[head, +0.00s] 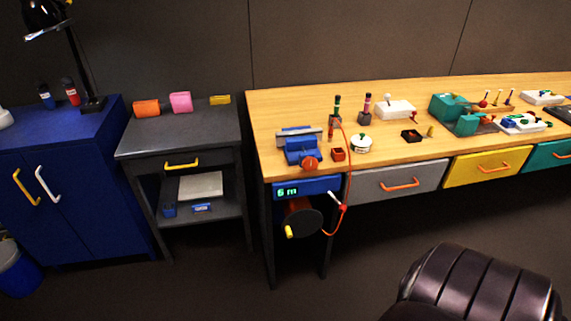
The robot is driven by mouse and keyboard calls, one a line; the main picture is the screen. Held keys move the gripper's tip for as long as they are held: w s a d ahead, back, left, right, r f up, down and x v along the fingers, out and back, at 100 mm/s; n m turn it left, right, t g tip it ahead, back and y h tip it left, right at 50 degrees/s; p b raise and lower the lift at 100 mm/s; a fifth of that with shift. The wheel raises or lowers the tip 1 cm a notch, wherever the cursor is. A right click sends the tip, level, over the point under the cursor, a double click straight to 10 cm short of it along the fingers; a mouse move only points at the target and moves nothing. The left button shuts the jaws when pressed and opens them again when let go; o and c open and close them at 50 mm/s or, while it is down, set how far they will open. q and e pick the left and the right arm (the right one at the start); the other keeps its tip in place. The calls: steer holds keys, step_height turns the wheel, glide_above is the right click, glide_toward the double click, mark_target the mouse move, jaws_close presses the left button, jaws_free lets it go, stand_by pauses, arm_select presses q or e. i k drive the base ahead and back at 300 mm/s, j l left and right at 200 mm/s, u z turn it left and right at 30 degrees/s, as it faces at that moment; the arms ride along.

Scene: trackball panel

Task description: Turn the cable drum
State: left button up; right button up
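The cable drum (307,222) hangs under the left end of the wooden workbench. It has a dark round face and a yellow crank knob (289,231) at its lower left. A blue housing (321,185) above it carries a lit display (288,191) that appears to read "6 m". An orange cable (350,180) loops from near the bench top down past a small red part (343,208) towards the drum. Neither of my grippers is in view, and nothing touches the drum.
The workbench (400,150) holds a blue vise (300,147) and several small devices. Drawers line its front. A dark padded seat (480,290) stands at lower right. A grey side table (180,135) and blue cabinet (60,190) stand left. Floor before the drum looks clear.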

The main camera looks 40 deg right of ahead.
mark_target(301, 220)
steer(key=z, duration=1.55)
